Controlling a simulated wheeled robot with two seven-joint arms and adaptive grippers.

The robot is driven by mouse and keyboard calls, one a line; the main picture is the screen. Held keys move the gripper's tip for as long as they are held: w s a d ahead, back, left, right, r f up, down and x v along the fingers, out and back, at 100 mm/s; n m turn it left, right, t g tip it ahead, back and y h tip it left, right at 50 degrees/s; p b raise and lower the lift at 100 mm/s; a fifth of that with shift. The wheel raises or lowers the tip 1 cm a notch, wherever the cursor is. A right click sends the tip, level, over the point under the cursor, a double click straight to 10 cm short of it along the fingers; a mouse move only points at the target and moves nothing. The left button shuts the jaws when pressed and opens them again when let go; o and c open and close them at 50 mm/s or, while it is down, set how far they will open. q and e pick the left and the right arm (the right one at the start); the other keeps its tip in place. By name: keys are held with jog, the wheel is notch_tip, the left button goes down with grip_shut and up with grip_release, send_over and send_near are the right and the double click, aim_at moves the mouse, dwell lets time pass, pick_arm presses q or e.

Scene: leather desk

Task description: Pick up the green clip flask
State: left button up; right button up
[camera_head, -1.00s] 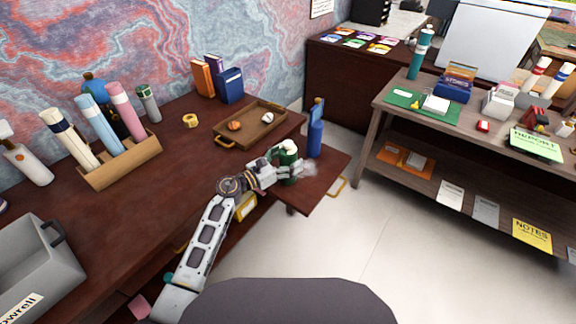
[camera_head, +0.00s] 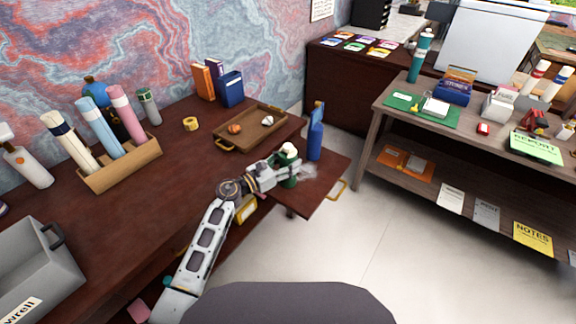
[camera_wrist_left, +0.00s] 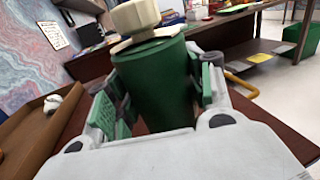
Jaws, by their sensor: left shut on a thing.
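The green clip flask (camera_wrist_left: 155,78) is a dark green cylinder with a cream lid, large in the left wrist view. In the head view the flask (camera_head: 289,177) stands upright at the drawer-like lower board beside the desk. My left gripper (camera_head: 286,171) is around its body, and in the left wrist view the gripper (camera_wrist_left: 155,95) has a finger pressed on each side of it. The flask's base is hidden, so I cannot tell whether it touches the surface. My right gripper is not in view.
A blue bottle (camera_head: 316,138) stands close behind the flask. A shelf (camera_head: 380,150) stands at the right, with open floor (camera_head: 360,230) between.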

aim_at(288, 146)
pick_arm(q)
jog(key=shift+r, duration=0.15)
jog(key=shift+r, duration=0.6)
notch_tip(288, 146, up, 7)
jog(key=shift+f+p, duration=0.1)
jog(key=shift+p, duration=0.85)
jog(key=shift+r, duration=0.85)
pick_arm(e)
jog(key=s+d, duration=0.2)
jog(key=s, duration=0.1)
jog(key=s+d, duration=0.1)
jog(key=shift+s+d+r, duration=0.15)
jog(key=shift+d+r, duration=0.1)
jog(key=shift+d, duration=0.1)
